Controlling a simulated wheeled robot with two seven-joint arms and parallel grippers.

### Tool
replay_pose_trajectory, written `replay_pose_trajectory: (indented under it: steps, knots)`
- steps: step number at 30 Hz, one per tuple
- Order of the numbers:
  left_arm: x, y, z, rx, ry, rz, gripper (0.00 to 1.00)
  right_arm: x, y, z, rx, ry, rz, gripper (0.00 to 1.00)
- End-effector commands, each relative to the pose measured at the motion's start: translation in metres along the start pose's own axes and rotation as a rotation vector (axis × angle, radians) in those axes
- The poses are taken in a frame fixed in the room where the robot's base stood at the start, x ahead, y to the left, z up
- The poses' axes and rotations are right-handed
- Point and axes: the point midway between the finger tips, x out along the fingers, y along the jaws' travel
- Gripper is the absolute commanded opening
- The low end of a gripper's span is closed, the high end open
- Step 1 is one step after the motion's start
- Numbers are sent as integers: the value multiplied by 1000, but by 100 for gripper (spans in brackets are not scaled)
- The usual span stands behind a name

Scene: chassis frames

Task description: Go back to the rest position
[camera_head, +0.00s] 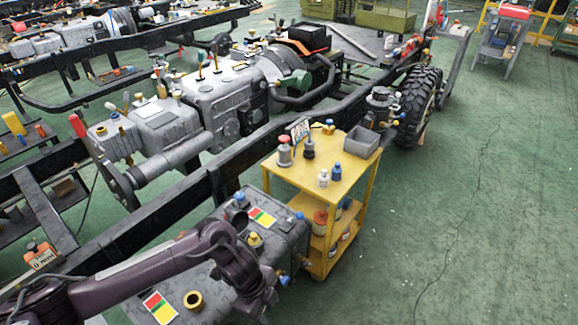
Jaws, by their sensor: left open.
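My left arm comes in from the lower left as a dark purple limb. It ends at my left gripper (258,296), which is open and points down in front of a grey tank-like unit (285,235) on the near side of the chassis frame (350,100). The fingertips are small and dark against the grey metal, and I see nothing held between them. I cannot tell whether the gripper touches the unit. My right gripper is not in view.
A yellow cart (368,168) with bottles and a grey bin (361,142) stands just right of the gripper. A black tyre (418,104) is behind it. Open green floor (490,220) lies to the right.

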Motion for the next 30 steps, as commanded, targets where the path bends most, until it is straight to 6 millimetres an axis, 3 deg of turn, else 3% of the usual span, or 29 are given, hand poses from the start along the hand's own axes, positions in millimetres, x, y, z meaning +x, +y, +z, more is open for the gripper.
replay_pose_trajectory:
  steps: [3, 8, 11, 13, 17, 21, 25, 27, 30]
  knots:
    - [22, -13, -12, -119, 93, -43, 42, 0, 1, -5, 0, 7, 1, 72]
    - [59, -32, -17, -348, 224, -123, 42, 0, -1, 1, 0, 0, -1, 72]
    - [97, -34, -4, -576, 300, -185, 42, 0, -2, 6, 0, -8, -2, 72]
    - [133, -22, 17, -775, 330, -230, 42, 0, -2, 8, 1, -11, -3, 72]
    - [198, 36, 63, -1107, 295, -288, 42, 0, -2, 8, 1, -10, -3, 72]
    - [250, 123, 96, -1358, 191, -305, 42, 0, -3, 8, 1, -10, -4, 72]
    - [284, 215, 112, -1535, 67, -295, 42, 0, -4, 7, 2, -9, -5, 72]
    - [296, 264, 114, -1610, -3, -284, 42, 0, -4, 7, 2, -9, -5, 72]
    - [306, 321, 114, -1686, -88, -268, 42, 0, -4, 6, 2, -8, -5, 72]
